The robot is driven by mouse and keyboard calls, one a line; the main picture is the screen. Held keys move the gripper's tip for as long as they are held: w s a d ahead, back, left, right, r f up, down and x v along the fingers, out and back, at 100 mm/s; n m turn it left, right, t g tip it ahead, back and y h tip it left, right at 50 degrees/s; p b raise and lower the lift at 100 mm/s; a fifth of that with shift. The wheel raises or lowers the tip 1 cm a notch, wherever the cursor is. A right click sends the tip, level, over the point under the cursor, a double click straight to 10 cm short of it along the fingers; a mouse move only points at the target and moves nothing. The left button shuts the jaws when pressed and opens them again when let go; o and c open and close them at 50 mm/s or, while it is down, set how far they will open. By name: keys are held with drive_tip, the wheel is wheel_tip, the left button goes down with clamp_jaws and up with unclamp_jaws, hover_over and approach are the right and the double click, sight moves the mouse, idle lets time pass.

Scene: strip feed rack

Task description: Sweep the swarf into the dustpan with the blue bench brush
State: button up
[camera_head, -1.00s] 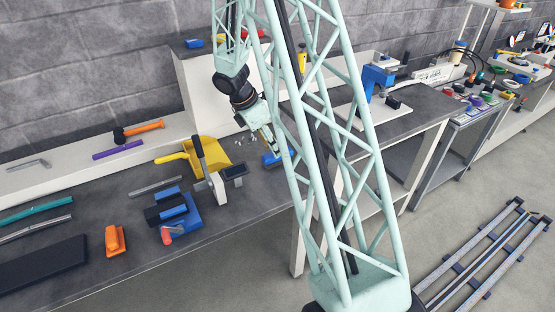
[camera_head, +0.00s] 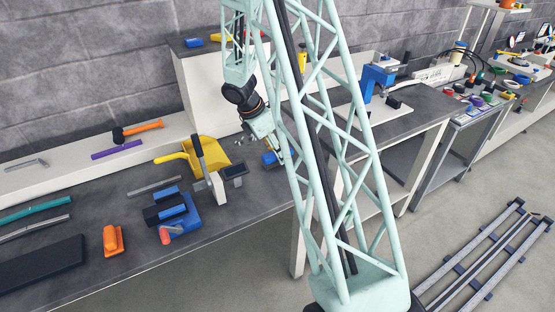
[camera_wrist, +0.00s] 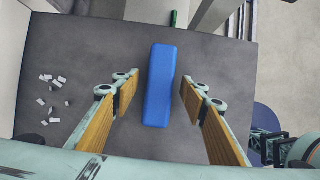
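The blue bench brush (camera_wrist: 158,85) lies on the dark bench top. In the wrist view it sits lengthwise between the two wooden-faced fingers of my gripper (camera_wrist: 156,90), which is open with a gap on each side. The head view shows a part of the brush (camera_head: 270,158); lattice arm parts of mine hide the rest. The swarf (camera_wrist: 53,85) is a scatter of small pale bits left of the brush in the wrist view. The yellow dustpan (camera_head: 210,150) lies on the bench left of my gripper in the head view, beside the swarf.
A dark-topped device with an upright lever (camera_head: 204,165) and a blue block tool (camera_head: 180,218) stand in front of the dustpan. An orange item (camera_head: 113,241) lies farther left. A hammer (camera_head: 140,130) lies on the rear ledge. The bench edge is close to the brush.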

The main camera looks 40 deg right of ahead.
drive_tip(key=shift+d+f, duration=0.15)
drive_tip(key=shift+f, duration=0.3)
drive_tip(key=shift+f, duration=0.25)
idle(0.9)
drive_tip(key=c, duration=1)
drive_tip(key=shift+r, duration=0.15)
drive_tip(key=shift+r+p, duration=0.45)
drive_tip(key=shift+r, duration=1.3)
drive_tip(key=shift+s+r, duration=0.1)
drive_tip(key=shift+r, duration=0.1)
drive_tip(key=s+a, duration=0.3)
drive_tip(key=s, duration=0.1)
drive_tip(key=s+a+r, duration=0.1)
drive_tip(key=s+a, duration=0.3)
drive_tip(key=s+a+b, duration=0.1)
drive_tip(key=s+a, duration=0.2)
drive_tip(key=s, duration=0.1)
drive_tip(key=shift+a+r, duration=0.15)
drive_tip(key=shift+r, duration=0.05)
